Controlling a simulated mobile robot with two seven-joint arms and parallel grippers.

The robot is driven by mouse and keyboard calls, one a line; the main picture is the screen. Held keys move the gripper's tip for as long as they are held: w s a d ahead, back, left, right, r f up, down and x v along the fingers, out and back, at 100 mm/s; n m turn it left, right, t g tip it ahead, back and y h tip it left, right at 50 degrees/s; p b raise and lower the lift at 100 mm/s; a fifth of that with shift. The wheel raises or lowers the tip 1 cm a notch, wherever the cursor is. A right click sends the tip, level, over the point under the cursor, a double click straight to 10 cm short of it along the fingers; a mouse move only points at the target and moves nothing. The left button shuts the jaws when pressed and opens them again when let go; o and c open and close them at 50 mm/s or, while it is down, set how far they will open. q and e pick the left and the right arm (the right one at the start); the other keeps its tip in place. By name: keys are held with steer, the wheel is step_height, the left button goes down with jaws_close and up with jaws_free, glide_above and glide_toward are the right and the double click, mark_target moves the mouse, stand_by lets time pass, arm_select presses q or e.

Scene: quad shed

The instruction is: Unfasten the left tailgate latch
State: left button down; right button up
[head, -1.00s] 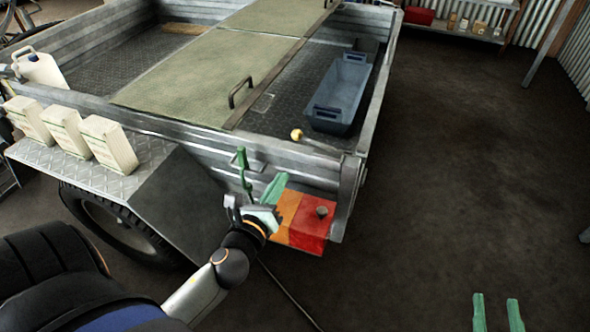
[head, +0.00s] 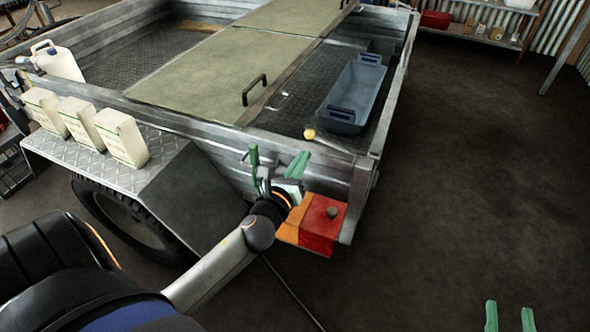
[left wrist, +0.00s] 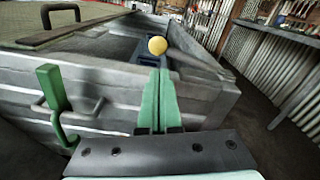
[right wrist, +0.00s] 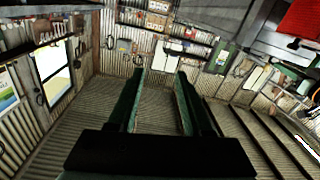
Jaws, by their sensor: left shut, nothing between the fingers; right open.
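The latch is a green upright lever (head: 253,160) with a curved lower end on the trailer's side wall, near the rear corner. In the left wrist view the green latch (left wrist: 54,100) stands at left, against a grey bracket on the wall. My left gripper (head: 299,162) is shut and empty, to the right of the latch and apart from it. Its fingers (left wrist: 157,98) point at the wall's top edge. A yellow ball knob (head: 309,134) shows just beyond them. My right gripper (head: 509,316) is open and empty over bare floor; its fingers also show in the right wrist view (right wrist: 159,98).
An orange and red light box (head: 318,224) sits below my left gripper. A blue tray (head: 352,97) lies in the trailer bed. Several pale cartons (head: 122,138) stand on the mudguard (head: 70,152). The floor (head: 480,170) on the right is clear.

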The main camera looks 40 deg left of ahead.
mark_target(328, 142)
arm_select(q)
steer(key=x, duration=0.3)
steer(key=shift+w, duration=0.2)
arm_select(e)
step_height(328, 142, up, 3)
steer(key=shift+n+t+y, duration=0.3)
steer(key=shift+t+y, duration=0.1)
steer(key=shift+t, duration=0.2)
steer(key=shift+f, duration=0.15)
